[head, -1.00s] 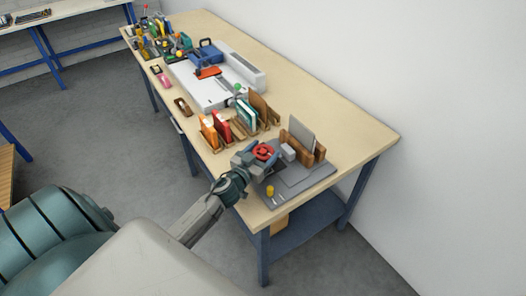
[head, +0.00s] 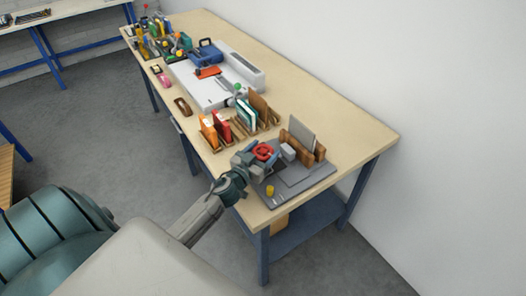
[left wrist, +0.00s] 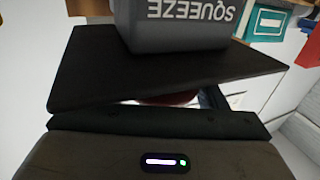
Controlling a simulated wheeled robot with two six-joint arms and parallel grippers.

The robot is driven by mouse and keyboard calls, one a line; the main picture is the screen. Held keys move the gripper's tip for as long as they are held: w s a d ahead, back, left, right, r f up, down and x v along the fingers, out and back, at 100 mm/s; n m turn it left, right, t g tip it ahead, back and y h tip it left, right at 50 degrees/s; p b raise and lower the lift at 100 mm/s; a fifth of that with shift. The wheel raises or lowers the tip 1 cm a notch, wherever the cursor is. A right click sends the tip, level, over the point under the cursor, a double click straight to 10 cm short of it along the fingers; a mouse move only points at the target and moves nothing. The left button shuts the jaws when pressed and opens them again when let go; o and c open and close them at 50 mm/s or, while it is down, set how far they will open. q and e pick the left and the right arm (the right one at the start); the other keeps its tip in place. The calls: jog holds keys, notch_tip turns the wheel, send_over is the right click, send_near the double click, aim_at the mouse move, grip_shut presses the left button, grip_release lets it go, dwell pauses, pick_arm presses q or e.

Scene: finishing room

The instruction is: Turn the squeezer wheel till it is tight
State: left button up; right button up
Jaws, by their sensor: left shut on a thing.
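The red squeezer wheel (head: 263,151) sits on the squeezer on a grey base plate (head: 310,180) near the table's front corner. My left gripper (head: 254,154) reaches in from the left and is shut on the wheel. In the left wrist view a dark finger spans the middle, and a small strip of the red wheel (left wrist: 172,99) shows behind it. A grey block marked SQUEEZE (left wrist: 182,25) stands just beyond, upside down in that view. Most of the wheel is hidden there. My right gripper is not in view.
A wooden holder with a grey panel (head: 302,135) stands behind the wheel. A small yellow piece (head: 270,190) is on the plate's front. Racks of coloured books (head: 222,128) stand to the left. A white machine (head: 205,85) lies farther back. The table's right side is clear.

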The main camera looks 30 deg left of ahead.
pick_arm(q)
jog(key=o, duration=1)
jog(key=shift+s, duration=0.1)
jog(key=shift+s+f+b, duration=0.2)
jog(key=shift+s+b, duration=0.15)
jog(key=shift+b, duration=0.05)
jog(key=s+b, duration=0.3)
jog(key=s, duration=0.2)
jog(key=s+b, duration=0.4)
jog(key=s, duration=0.1)
jog(key=shift+r+b, duration=0.2)
jog(key=shift+b, duration=0.1)
